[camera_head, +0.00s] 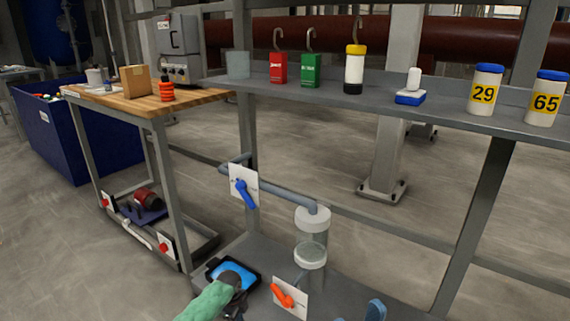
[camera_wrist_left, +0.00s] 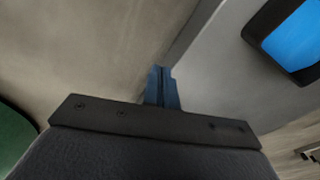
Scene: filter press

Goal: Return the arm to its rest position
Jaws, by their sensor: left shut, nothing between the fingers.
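My left arm with its green sleeve enters from the bottom of the head view. Its dark wrist and left gripper (camera_head: 236,284) are over the lower shelf, in front of a black-rimmed blue tray or screen (camera_head: 228,268) that they partly cover. In the left wrist view the blue fingertips (camera_wrist_left: 162,88) are together with nothing between them. The black-rimmed blue thing (camera_wrist_left: 292,38) shows at the upper right there, apart from the fingers.
A pipe with a blue-handled valve (camera_head: 244,190) and a clear cylinder (camera_head: 311,245) stand close by on the right. An orange handle (camera_head: 287,296) is near the gripper. A wooden-topped bench (camera_head: 195,98) is left.

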